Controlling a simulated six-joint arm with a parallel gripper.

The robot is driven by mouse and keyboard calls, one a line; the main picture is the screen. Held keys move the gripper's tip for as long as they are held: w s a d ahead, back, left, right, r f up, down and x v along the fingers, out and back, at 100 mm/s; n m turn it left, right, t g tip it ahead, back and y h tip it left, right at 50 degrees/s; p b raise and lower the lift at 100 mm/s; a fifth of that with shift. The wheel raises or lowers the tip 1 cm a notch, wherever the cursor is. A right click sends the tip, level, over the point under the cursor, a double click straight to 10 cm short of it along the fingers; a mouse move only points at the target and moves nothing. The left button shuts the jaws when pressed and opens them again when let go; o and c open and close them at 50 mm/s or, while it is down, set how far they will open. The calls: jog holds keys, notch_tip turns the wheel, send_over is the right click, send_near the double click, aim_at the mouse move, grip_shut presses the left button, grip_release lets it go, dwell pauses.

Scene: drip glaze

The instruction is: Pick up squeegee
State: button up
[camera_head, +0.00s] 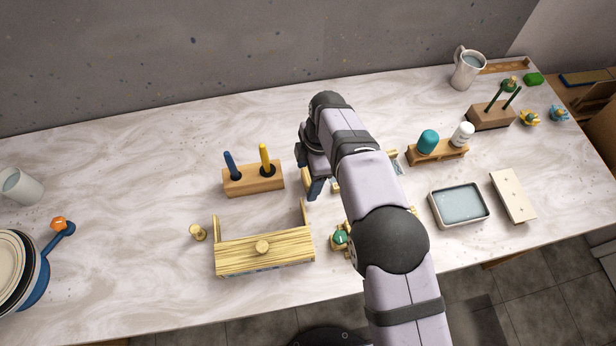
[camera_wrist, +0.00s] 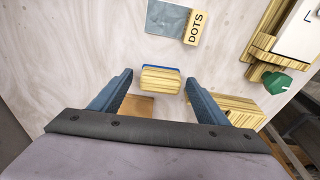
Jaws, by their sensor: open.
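The squeegee (camera_wrist: 160,80) shows in the wrist view as a short pale wooden bar with a blue strip along its far edge. It lies between the two blue-grey fingers of my gripper (camera_wrist: 158,84), with a gap on each side. The fingers are apart and hold nothing. I cannot tell how far above it they are. In the head view my gripper (camera_head: 314,180) points down at the middle of the table, right of the block with the blue and yellow handles. My arm hides most of the squeegee there.
A grey card with a DOTS label (camera_wrist: 196,27) lies beyond the squeegee. A wooden stand (camera_head: 253,181) with two handled tools is at left, and a wooden rack (camera_head: 265,255) is in front. A tray (camera_head: 459,218) of pale liquid is at right. The left middle tabletop is clear.

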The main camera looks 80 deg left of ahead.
aim_at(308, 176)
jog(key=c, duration=1.1)
jog(key=shift+c, duration=0.2)
notch_tip(308, 176, up, 10)
jog(key=b, duration=0.2)
jog(key=shift+b, duration=0.3)
